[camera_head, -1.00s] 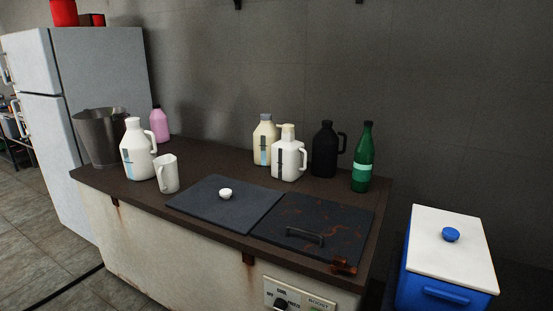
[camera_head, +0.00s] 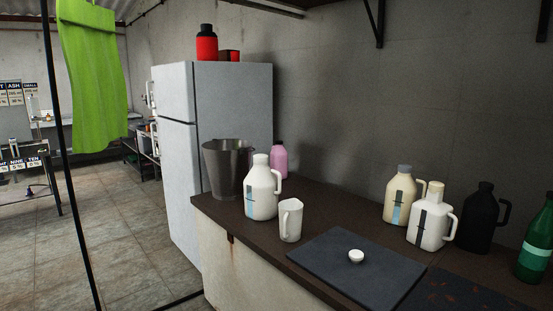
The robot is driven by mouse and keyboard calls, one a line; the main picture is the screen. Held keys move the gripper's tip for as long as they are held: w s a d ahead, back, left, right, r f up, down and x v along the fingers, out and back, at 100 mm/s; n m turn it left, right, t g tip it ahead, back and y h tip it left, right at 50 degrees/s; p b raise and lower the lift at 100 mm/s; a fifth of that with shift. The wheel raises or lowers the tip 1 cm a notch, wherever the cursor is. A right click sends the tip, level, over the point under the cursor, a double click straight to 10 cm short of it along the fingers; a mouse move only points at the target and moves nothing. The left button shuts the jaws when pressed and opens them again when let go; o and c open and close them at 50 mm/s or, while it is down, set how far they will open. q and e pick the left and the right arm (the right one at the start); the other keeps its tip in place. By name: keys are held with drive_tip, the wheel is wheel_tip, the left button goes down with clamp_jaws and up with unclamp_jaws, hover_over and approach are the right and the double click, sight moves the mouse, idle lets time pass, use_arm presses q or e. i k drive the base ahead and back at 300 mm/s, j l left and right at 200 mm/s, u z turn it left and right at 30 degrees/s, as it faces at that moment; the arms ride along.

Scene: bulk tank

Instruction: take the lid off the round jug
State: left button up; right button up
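Several capped jugs stand on the dark counter (camera_head: 320,208). A white jug (camera_head: 262,198) with a rounded body, side handle and pale lid (camera_head: 261,159) stands at the left. At the right are a cream jug (camera_head: 394,208) with a grey lid, a white, squarer-looking jug (camera_head: 423,232) with a cream lid, and a black jug (camera_head: 476,226) with a handle. I cannot tell for certain which one is the round jug; the left white one looks roundest. All are upright with lids on. Neither of my grippers is in view.
A metal bucket (camera_head: 226,172), pink bottle (camera_head: 279,160) and white cup (camera_head: 290,222) stand near the left white jug. A green bottle (camera_head: 537,245) is cut off at right. A fridge (camera_head: 180,145) stands behind.

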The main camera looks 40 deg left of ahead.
sight(262, 189)
drive_tip(key=i+j+z, duration=0.1)
drive_tip(key=j+z, duration=0.15)
drive_tip(key=j, duration=0.45)
drive_tip(key=j+z, duration=0.2)
drive_tip(key=j, duration=0.55)
drive_tip(key=j+z, duration=0.25)
drive_tip(key=j, duration=0.5)
drive_tip(key=j+z, duration=0.25)
drive_tip(key=j, duration=0.45)
drive_tip(key=k+j+z, duration=0.2)
drive_tip(key=j, duration=0.55)
drive_tip(key=i, duration=0.1)
